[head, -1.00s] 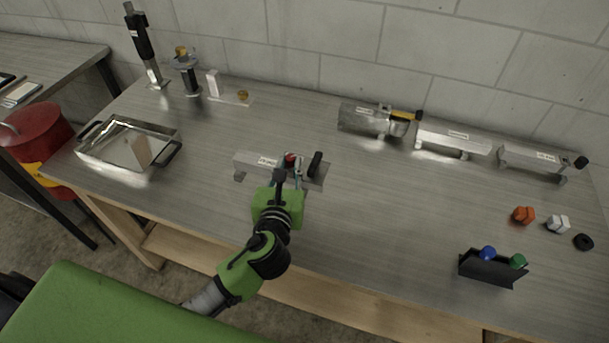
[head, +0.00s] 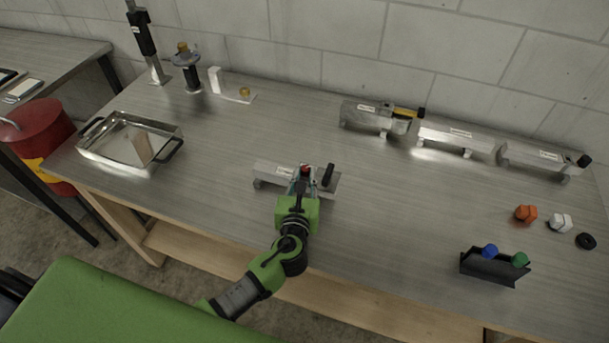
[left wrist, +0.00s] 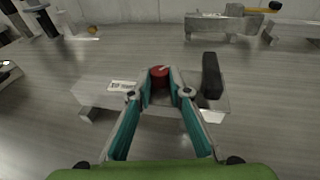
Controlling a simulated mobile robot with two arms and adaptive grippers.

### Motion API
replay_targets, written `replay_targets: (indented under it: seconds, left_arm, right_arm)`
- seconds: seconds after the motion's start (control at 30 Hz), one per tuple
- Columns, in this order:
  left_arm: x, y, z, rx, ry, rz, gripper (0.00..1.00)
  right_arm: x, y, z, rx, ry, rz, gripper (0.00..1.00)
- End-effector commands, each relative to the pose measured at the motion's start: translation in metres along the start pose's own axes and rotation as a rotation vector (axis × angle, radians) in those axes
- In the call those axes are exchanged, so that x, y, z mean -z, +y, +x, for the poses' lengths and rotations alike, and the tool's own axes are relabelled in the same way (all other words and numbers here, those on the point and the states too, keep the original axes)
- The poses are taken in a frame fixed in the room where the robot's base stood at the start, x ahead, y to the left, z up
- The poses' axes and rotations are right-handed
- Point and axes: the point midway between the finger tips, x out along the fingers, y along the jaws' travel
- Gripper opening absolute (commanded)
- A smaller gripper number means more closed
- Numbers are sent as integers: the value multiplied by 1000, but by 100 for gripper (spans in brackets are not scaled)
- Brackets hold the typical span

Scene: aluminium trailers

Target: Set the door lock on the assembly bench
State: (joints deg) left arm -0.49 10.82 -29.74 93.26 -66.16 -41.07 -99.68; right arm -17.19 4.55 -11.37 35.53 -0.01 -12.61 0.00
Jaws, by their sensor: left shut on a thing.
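A grey metal lock piece (head: 273,172) lies lengthwise over the middle of the bench (head: 390,215). I take it for the door lock; its white label is too small to read. It has a red knob and an upright black handle (head: 328,175) at its right end. My left gripper (head: 303,180) is shut on it at the red knob. In the left wrist view the fingertips (left wrist: 160,90) close around the red knob (left wrist: 160,75), with the black handle just right of them. I cannot tell whether the piece touches the bench. My right gripper is not in view.
Several similar labelled metal pieces (head: 460,137) stand along the back right. A metal tray (head: 108,160) is at the left. Orange (head: 526,213) and white (head: 561,222) knobs, a black ring (head: 586,241) and a black holder (head: 490,268) are at the right. The centre-right is clear.

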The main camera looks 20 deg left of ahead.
Motion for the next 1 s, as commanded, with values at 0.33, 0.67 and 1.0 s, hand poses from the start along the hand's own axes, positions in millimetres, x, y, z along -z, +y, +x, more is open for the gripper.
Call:
replay_targets:
  seconds: [0.33,0.67,1.0]
  left_arm:
    - [2,0,0,0,0,0,34]
    - [1,0,-13,1,1,-1,34]
    - [3,0,-83,1,2,-1,34]
  right_arm:
    - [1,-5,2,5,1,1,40]
    - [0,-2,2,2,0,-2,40]
    - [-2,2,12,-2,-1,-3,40]
